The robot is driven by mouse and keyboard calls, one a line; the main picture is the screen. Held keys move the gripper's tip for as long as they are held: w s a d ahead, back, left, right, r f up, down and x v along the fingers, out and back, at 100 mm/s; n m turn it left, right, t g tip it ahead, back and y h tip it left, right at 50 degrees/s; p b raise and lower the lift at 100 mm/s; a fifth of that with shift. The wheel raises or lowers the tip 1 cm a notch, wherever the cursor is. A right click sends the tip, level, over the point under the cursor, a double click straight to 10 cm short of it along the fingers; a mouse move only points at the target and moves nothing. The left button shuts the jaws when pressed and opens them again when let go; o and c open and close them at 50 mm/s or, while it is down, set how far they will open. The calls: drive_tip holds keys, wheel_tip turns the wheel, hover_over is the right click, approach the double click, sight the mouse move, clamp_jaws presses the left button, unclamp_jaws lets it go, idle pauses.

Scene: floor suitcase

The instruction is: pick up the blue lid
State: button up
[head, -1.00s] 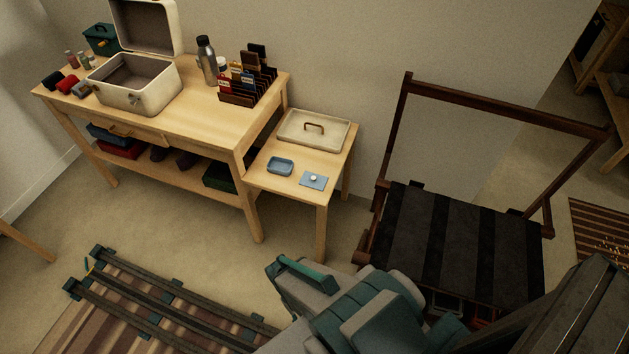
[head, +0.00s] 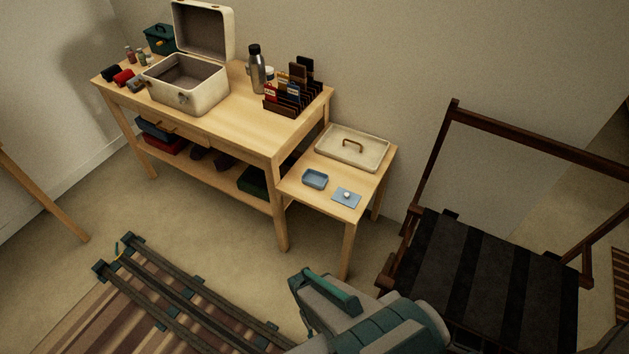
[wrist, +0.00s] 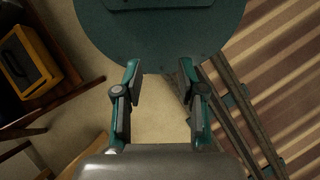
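The blue lid (head: 346,197) is a flat light-blue plate with a small pale knob. It lies on the low side table (head: 300,191), near its front right corner. A small open blue box (head: 315,179) sits just left of it, apart from it. In the wrist view my gripper (wrist: 160,84) has its two fingers spread apart with only floor between them, so it is open and empty. In the head view my arm is low in front of the side table, well short of the lid; the fingertips are not clear there.
A cream tray-like lid with a brown handle (head: 352,148) lies behind the blue box. The workbench (head: 240,117) holds an open cream case (head: 187,90), a bottle (head: 256,70) and a card rack (head: 290,92). A dark wooden chair (head: 490,270) stands right. Rails (head: 190,300) cross the floor.

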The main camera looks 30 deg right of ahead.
drive_tip(key=o, duration=1.2)
drive_tip(key=shift+c, duration=0.2)
